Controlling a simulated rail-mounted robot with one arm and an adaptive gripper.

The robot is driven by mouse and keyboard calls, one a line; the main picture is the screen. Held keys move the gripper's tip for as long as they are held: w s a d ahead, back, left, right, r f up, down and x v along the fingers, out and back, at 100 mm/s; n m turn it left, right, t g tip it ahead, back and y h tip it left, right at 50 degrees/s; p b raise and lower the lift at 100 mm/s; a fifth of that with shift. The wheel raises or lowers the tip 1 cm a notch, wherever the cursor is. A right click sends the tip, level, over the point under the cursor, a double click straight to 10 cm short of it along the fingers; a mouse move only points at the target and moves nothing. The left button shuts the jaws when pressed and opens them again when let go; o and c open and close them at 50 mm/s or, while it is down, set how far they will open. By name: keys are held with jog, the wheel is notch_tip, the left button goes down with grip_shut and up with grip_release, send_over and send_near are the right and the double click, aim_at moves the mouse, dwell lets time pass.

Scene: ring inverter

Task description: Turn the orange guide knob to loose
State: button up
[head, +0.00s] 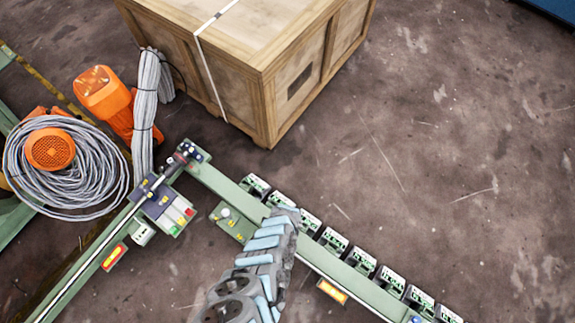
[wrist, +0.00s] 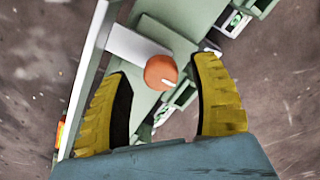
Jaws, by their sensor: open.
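The orange guide knob (wrist: 160,72) shows in the wrist view, round, with a short white mark on its lower right side. It sits at the end of a pale grey bar (wrist: 125,45) beside a green rail (wrist: 195,20). My gripper (wrist: 162,74) is open, with one yellow finger left of the knob and the other right of it in the picture. Clear gaps show between the knob and both fingers; I cannot tell the depth between them. In the head view my arm reaches over the green rail, and I cannot make out the knob there.
Several black and green units (head: 333,240) line the green rail (head: 322,262). A panel with colored buttons (head: 168,205) stands at its left end. A wooden crate (head: 235,60), coiled grey cable (head: 100,195) and an orange motor (head: 103,92) lie behind. The floor at right is clear.

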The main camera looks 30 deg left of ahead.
jog(key=shift+f, duration=0.4)
grip_shut()
